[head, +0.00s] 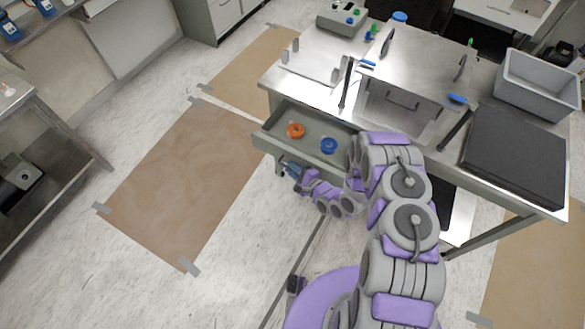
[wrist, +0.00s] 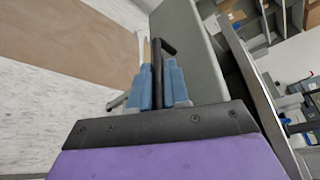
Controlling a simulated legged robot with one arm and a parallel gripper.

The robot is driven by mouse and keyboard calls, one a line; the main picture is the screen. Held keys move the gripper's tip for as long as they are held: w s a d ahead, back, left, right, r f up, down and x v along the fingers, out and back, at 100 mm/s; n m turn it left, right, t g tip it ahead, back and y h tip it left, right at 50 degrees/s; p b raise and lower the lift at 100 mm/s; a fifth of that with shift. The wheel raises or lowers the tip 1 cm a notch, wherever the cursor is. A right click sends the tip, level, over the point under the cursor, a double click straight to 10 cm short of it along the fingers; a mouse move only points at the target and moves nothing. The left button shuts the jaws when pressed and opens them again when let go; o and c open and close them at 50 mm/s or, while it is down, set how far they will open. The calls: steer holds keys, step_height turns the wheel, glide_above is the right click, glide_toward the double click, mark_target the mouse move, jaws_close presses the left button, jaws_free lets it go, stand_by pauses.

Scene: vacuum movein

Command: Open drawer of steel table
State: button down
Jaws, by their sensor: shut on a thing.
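The steel table (head: 310,90) stands right of centre in the head view. Its drawer (head: 268,143) is pulled partly out on the table's left part, and its inside shows. An orange ring-shaped thing (head: 295,130) and a blue one (head: 328,146) lie in the drawer. My gripper (head: 287,167) is at the drawer's front. In the wrist view my gripper (wrist: 159,85) has its blue fingers closed around the dark drawer handle (wrist: 164,47), beside the grey drawer front (wrist: 192,60). My arm hides the right part of the drawer.
On the table are a steel box-like vacuum unit (head: 408,75), a grey bin (head: 535,85) and a dark flat slab (head: 517,150). A shelf unit (head: 40,150) stands at the left. Brown floor mats (head: 170,180) and bare floor lie left of the drawer.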

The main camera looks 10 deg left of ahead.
steer(key=c, duration=1.5)
jaws_free()
steer(key=shift+d+f, duration=0.1)
steer(key=shift+d, duration=0.05)
steer(key=shift+o, duration=0.2)
steer(key=v, duration=1.7)
steer(key=shift+s, duration=0.2)
